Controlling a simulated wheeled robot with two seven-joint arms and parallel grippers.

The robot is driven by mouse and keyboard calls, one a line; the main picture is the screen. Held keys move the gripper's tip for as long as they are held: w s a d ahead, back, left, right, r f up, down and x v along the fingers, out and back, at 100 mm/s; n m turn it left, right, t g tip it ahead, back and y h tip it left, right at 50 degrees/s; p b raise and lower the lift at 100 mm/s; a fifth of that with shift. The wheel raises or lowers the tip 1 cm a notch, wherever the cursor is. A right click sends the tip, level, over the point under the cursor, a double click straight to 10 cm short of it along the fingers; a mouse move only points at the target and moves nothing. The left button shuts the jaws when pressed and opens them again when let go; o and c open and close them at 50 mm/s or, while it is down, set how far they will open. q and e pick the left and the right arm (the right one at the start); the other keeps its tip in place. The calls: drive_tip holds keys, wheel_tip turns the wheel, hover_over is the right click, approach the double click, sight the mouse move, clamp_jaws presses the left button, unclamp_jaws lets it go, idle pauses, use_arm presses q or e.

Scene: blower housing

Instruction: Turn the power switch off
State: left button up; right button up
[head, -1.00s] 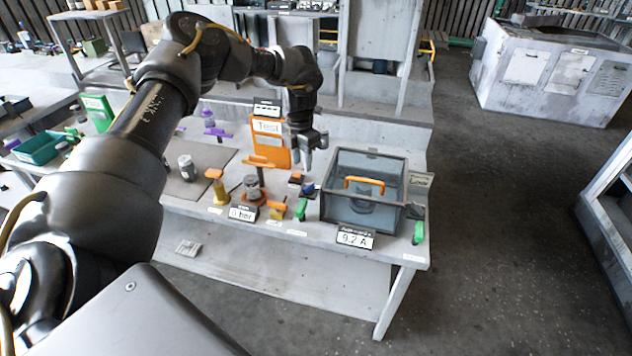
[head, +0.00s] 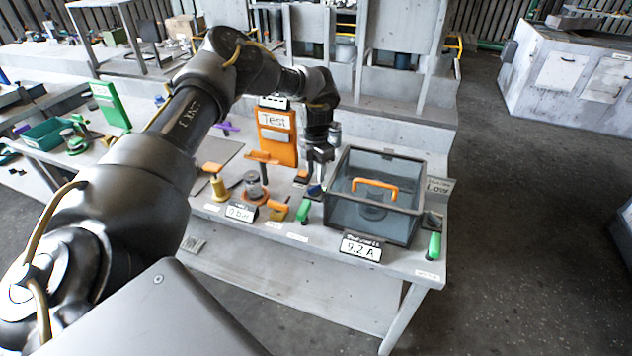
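My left gripper (head: 318,168) points down, just left of a dark transparent box (head: 374,217) with an orange handle. Its fingertips are close above a small blue and black piece (head: 315,190), which they partly cover; touching or apart cannot be told. Whether the fingers are open is too small to tell. A green-handled lever (head: 303,211) sits just in front. Another green-handled lever (head: 434,246) stands at the bench's right end. I cannot read which control is the power switch. A display (head: 361,248) reads 9.2 A. My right gripper is not in view.
An orange "Test" panel (head: 277,137) stands behind the gripper. A round jar-like part (head: 254,185), a yellow-orange knob (head: 217,184) and a second display (head: 241,212) are to its left. The floor at right is clear.

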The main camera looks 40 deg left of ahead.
sight(316, 185)
use_arm(q)
drive_tip(key=shift+f, duration=2.55)
clamp_jaws()
